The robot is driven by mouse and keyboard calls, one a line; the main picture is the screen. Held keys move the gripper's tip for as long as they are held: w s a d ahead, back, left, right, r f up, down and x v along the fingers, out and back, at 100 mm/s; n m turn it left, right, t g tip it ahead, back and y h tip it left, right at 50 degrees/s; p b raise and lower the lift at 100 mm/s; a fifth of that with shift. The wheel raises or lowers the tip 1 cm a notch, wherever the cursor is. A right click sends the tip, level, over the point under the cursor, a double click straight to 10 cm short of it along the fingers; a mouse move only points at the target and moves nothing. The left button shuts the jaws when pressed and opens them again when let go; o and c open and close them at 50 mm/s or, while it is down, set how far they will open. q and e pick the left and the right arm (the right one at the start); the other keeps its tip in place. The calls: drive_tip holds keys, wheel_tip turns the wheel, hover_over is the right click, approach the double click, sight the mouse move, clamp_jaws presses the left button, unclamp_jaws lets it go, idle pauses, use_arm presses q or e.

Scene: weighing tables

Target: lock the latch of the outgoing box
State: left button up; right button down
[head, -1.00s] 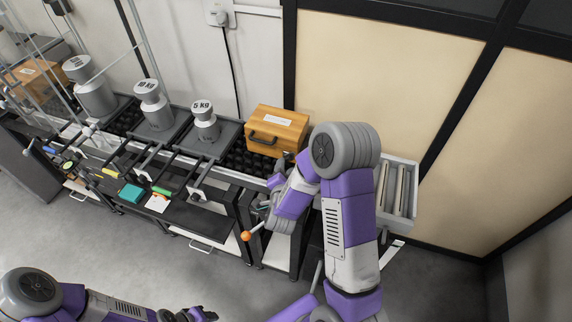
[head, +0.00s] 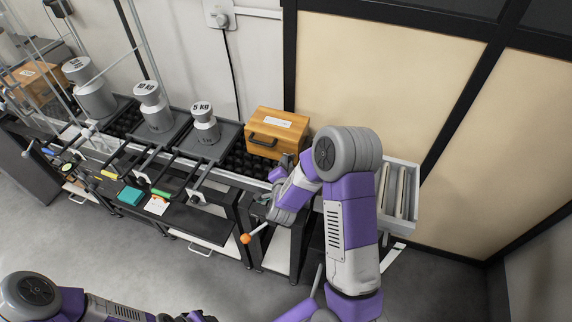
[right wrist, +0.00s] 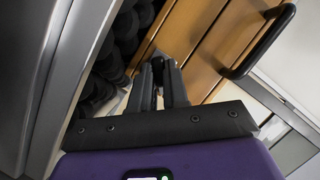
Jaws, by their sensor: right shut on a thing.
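The outgoing box (head: 284,124) is an orange-brown wooden case with a white label and a black front handle, standing upright on the conveyor in the head view. In the right wrist view its wooden face (right wrist: 222,42) fills the upper middle, with the black handle (right wrist: 262,42) at upper right. My right gripper (head: 284,161) is at the box's lower front right; in the wrist view its fingers (right wrist: 162,70) are close together against the box front, shut on the latch, which they mostly hide. My left gripper (head: 203,317) is at the bottom edge, partly cut off, far from the box.
Several grey weights stand left of the box, including the 5 kg weight (head: 203,120). Another cardboard-coloured box (head: 35,75) is at far left. A lever with an orange knob (head: 245,239) is below my right gripper. A grey roller section (head: 401,195) lies right of my arm.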

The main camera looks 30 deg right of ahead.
drive_tip(key=shift+a+r+n+g+p, duration=0.15)
drive_tip(key=shift+n+g+p, duration=0.25)
drive_tip(key=shift+n+p, duration=0.45)
drive_tip(key=n+g+p, duration=0.1)
drive_tip(key=n+p, duration=0.1)
drive_tip(key=p, duration=0.1)
drive_tip(key=shift+w+r+h, duration=0.1)
drive_tip(key=shift+w+h, duration=0.05)
drive_tip(key=shift+h, duration=0.25)
drive_tip(key=n+g+p, duration=0.1)
drive_tip(key=n+p, duration=0.1)
drive_tip(key=shift+w+h+p, duration=0.1)
drive_tip(key=shift+h+p, duration=0.25)
drive_tip(key=shift+h, duration=0.05)
drive_tip(key=shift+n+g+p, duration=0.45)
drive_tip(key=shift+g+p, duration=0.15)
drive_tip(key=shift+h, duration=0.3)
drive_tip(key=c, duration=1.1)
unclamp_jaws()
